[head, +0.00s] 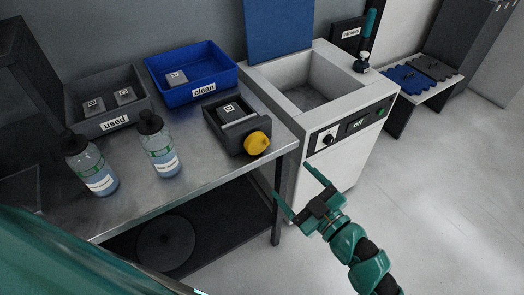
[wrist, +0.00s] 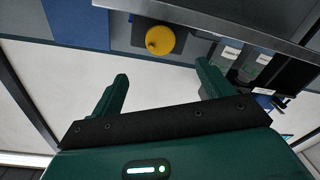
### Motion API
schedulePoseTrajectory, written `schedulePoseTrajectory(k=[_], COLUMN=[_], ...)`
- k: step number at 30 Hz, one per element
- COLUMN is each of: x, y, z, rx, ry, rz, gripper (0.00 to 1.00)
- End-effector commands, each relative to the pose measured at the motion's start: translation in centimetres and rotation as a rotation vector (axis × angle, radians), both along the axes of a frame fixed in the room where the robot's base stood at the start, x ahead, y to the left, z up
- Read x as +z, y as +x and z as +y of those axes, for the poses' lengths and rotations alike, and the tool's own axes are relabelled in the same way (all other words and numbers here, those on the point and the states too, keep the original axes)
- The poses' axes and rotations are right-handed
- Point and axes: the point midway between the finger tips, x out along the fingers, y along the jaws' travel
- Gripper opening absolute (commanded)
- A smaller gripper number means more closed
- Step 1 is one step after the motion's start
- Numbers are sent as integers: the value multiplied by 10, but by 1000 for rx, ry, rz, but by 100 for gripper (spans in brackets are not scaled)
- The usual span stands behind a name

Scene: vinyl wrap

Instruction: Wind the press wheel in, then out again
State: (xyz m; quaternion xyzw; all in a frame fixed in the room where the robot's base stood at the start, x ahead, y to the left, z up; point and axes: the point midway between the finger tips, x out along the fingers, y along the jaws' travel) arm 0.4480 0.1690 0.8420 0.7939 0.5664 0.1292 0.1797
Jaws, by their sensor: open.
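The press (head: 229,124) is a dark block-shaped vise near the right front edge of the metal bench, with a grey block marked with a symbol between its jaws. Its yellow press wheel (head: 257,143) faces the bench's right front side. The wheel also shows in the wrist view (wrist: 160,40), beyond the fingers and a little above the gap between them. My gripper (head: 292,187) is open and empty, out over the floor to the right of the bench and lower right of the wheel, apart from it. In the wrist view my gripper (wrist: 163,88) has its two green fingers spread wide.
A blue tray labelled clean (head: 215,87), a grey tray labelled used (head: 82,119) and two bottles (head: 160,150) stand on the bench (head: 215,175). A white machine with a panel reading off (head: 345,150) stands right of the bench.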

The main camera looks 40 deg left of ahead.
Motion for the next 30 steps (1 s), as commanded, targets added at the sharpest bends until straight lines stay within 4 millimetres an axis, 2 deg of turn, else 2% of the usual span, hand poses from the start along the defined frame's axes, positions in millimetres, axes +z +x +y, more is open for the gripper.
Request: schedulePoseTrajectory(k=[1,5,12,21,30], x=[-6,-5,1,0,0], y=[1,6,19,37,44], z=[7,21,61,111,130], rx=[4,3,4,3,0], ry=[3,5,1,-1,0], rz=[-3,-1,4,7,4], gripper=[79,79,79,79,79])
